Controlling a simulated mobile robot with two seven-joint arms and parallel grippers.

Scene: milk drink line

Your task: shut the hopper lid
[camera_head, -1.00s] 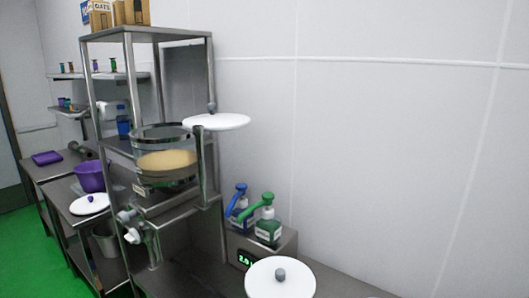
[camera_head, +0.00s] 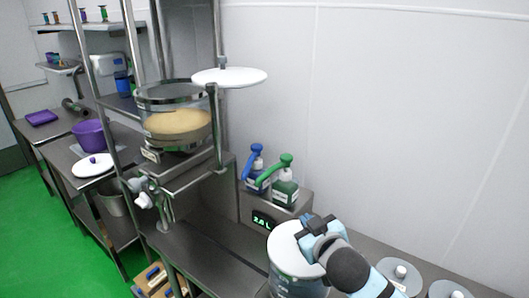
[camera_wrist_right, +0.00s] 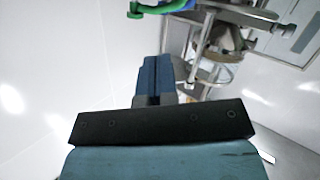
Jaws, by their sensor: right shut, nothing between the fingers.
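The hopper (camera_head: 178,125) is a clear round vessel with a metal rim, part full of tan powder, on the steel frame. The hopper lid (camera_head: 229,77) is a flat white disc on a thin upright post. It sits level above and right of the hopper, swung aside, so the hopper's top is open. My right gripper (camera_head: 312,230) is at the lower right, in front of a white-topped canister and well away from the lid. In the right wrist view its blue fingers (camera_wrist_right: 157,75) are together with nothing between them. My left gripper is out of view.
Blue and green pump bottles (camera_head: 286,187) stand on a box with a green display (camera_head: 263,220), between my gripper and the hopper. The white-topped canister (camera_head: 284,240) is beside my gripper. More lidded canisters (camera_head: 402,275) stand at the lower right. The wall side is clear.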

